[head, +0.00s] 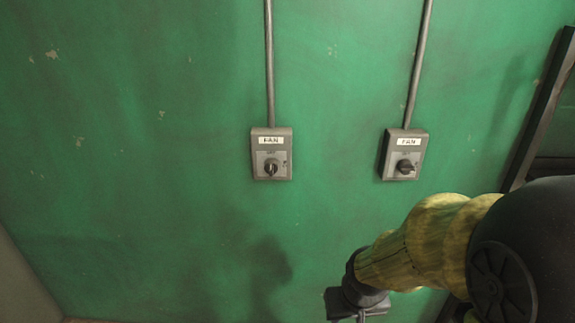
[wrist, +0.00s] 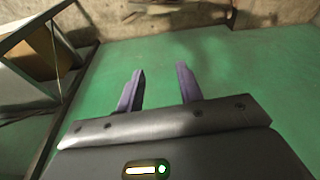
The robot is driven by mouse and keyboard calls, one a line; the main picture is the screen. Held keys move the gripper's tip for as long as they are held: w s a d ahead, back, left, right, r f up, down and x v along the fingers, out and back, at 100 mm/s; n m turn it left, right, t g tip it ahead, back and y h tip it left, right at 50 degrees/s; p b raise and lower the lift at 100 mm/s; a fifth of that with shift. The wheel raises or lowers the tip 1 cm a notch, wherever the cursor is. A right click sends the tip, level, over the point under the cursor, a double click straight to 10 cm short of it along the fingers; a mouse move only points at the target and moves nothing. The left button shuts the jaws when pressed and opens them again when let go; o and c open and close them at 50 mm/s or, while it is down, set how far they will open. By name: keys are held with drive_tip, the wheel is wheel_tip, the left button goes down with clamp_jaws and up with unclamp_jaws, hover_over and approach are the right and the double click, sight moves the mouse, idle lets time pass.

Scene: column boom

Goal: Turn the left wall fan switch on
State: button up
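The left fan switch (head: 271,153) is a grey box on the green wall, labelled FAN, with a dark rotary knob (head: 271,168) standing upright. The right fan switch (head: 404,155) is a similar box with its knob lying sideways. My gripper (wrist: 160,66) shows two purple-grey fingers spread apart with nothing between them in the wrist view, facing bare green wall. In the head view, my arm comes from the lower right and its wrist end is below and right of the left switch, well apart from it. The fingers are not clearly visible there. Neither switch shows in the wrist view.
Metal conduits (head: 269,64) run up the wall from both boxes. A dark frame (head: 541,110) stands at the right edge. The wall (head: 130,190) left of and below the left switch is clear. A dark-framed structure (wrist: 52,65) shows at left in the wrist view.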

drive_tip(key=shift+o, duration=0.8)
drive_tip(key=shift+s, duration=0.1)
drive_tip(key=o, duration=0.4)
drive_tip(key=shift+c, duration=0.2)
drive_tip(key=w+a+r+n+t+p, duration=0.2)
drive_tip(key=w+a+t+p, duration=0.15)
drive_tip(key=w, duration=0.35)
drive_tip(key=w+a+r+n+t+h+p, duration=0.1)
drive_tip(key=w+a+r+n+t+p, duration=0.1)
drive_tip(key=w+n+t, duration=0.3)
drive_tip(key=w+a+r+t+p, duration=0.2)
drive_tip(key=w+a, duration=0.1)
drive_tip(key=w, duration=0.5)
drive_tip(key=w+a+r+n+t+y+p, duration=0.1)
drive_tip(key=a+r+n+t, duration=0.3)
drive_tip(key=a+r+t, duration=0.1)
drive_tip(key=shift+w+a+r+n+p, duration=0.15)
drive_tip(key=shift+a+r+n+p, duration=0.15)
drive_tip(key=shift+r, duration=0.2)
